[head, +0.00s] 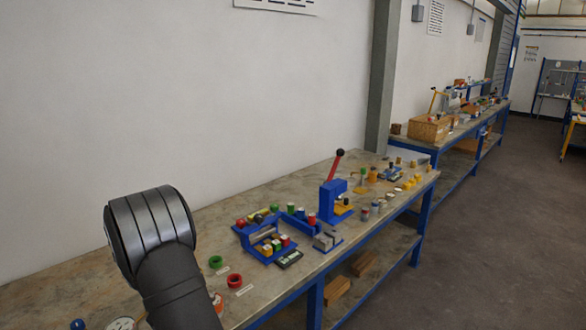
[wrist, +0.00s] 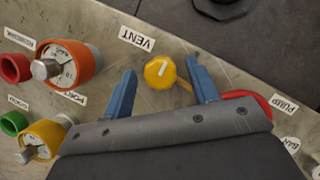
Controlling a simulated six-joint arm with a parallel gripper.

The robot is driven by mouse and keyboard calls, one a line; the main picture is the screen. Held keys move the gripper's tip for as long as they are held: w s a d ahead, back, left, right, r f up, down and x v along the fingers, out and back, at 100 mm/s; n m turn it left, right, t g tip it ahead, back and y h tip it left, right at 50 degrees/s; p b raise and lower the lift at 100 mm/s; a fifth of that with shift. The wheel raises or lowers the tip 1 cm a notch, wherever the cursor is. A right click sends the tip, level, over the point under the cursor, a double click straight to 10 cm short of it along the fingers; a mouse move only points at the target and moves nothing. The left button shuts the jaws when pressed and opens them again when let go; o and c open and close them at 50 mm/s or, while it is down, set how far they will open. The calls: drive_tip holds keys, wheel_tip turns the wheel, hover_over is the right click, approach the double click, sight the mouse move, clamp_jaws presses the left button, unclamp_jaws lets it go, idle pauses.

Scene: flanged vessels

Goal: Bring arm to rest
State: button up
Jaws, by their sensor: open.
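My gripper (wrist: 161,66) shows in the wrist view with two blue fingers spread apart and nothing held. A round yellow cap with a white mark (wrist: 160,72) appears between the fingertips, with a gap on each side; how far below them it lies is hard to tell. A label reading VENT (wrist: 136,39) is beside it. A red round part (wrist: 252,101) is partly hidden behind the gripper body, near a PUMP label (wrist: 285,104). In the head view my arm is at the lower left, and the fingers are not visible there.
An orange-ringed vessel (wrist: 92,62) and a yellow-ringed one (wrist: 53,130) stand left of the gripper. The workbench (head: 190,228) carries a green ring (head: 215,261), a red ring (head: 235,281) and a blue press (head: 328,208) with a red-knobbed lever. A white wall (head: 180,100) rises behind.

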drive_tip(key=m+g, duration=0.2)
drive_tip(key=m, duration=0.2)
drive_tip(key=shift+w+d+m, duration=0.1)
drive_tip(key=shift+w+m, duration=0.05)
drive_tip(key=shift+m, duration=0.15)
drive_tip(key=m+g+y, duration=0.1)
drive_tip(key=m, duration=0.2)
drive_tip(key=m+y, duration=0.1)
drive_tip(key=m, duration=0.3)
drive_tip(key=shift+w+d+m+g+y, duration=0.1)
drive_tip(key=shift+d+m+g+y, duration=0.05)
drive_tip(key=shift+m+g+y, duration=0.25)
drive_tip(key=shift+m+y, duration=0.6)
drive_tip(key=shift+m, duration=1.1)
